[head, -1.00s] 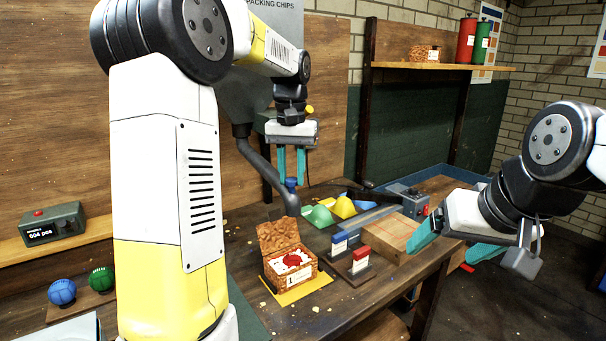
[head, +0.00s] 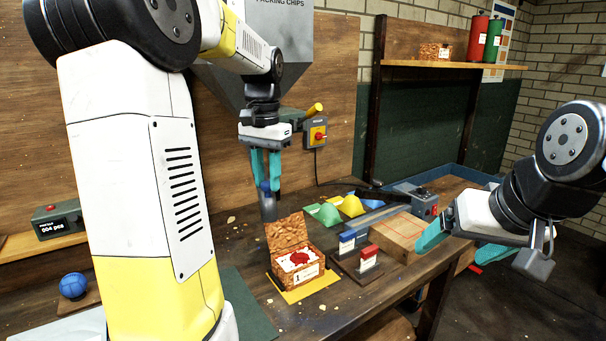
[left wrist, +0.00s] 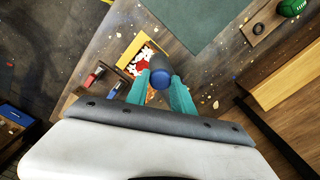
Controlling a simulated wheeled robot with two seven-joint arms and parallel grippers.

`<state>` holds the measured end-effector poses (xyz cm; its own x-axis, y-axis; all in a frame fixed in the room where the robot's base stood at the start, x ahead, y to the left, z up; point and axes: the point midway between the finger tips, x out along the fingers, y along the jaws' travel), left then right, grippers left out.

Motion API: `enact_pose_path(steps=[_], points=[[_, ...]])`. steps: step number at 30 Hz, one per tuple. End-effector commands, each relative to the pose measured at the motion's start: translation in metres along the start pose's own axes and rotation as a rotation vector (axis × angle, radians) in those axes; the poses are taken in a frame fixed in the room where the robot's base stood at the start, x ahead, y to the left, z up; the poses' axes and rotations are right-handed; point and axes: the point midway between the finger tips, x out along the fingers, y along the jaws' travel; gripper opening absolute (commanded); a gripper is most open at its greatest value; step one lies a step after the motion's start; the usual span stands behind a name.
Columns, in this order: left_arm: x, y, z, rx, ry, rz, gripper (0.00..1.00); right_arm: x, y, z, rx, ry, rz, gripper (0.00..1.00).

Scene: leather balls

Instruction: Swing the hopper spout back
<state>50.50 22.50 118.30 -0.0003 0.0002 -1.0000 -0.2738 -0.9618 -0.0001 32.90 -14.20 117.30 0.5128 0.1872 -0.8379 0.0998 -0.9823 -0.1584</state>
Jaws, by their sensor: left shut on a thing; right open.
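The hopper (head: 298,60) is a grey funnel marked for packing chips on the back wall. Its grey spout (head: 268,208) points down over the bench, behind and to the left of the carton; its upper part is hidden behind my left gripper. My left gripper (head: 266,180), pointing down, is shut on the spout's blue knob (head: 264,188). In the left wrist view the blue knob (left wrist: 160,79) sits between the teal fingers, the grey spout end beyond it. My right gripper (head: 432,236) is open and empty near the wooden block at right.
An open carton (head: 309,272) of white chips with a red thing inside stands on a yellow mat (head: 303,291). Blue and red labelled blocks, a wooden block (head: 400,235) and green and yellow pieces lie right of it. A switch box (head: 316,133) is on the wall.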

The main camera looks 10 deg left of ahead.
Motion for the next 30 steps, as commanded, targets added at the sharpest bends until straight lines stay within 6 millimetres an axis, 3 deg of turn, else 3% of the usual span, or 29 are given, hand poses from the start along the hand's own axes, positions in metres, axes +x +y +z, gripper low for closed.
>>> enact_pose_path(steps=[6,13,21,30], points=[[-0.001,-0.049,0.040,0.193,0.002,-0.001,0.00,0.000,0.000,0.000,0.000,0.000,0.000,0.83],[-0.001,-0.105,0.068,0.405,0.001,-0.002,0.00,0.000,0.000,0.000,0.000,0.000,0.000,0.83],[0.000,-0.163,0.083,0.611,0.000,-0.001,0.00,0.000,0.000,0.000,0.000,0.000,0.000,0.83],[-0.001,-0.198,0.086,0.743,0.001,-0.002,0.00,0.000,0.000,0.000,0.000,0.000,0.000,0.83]])
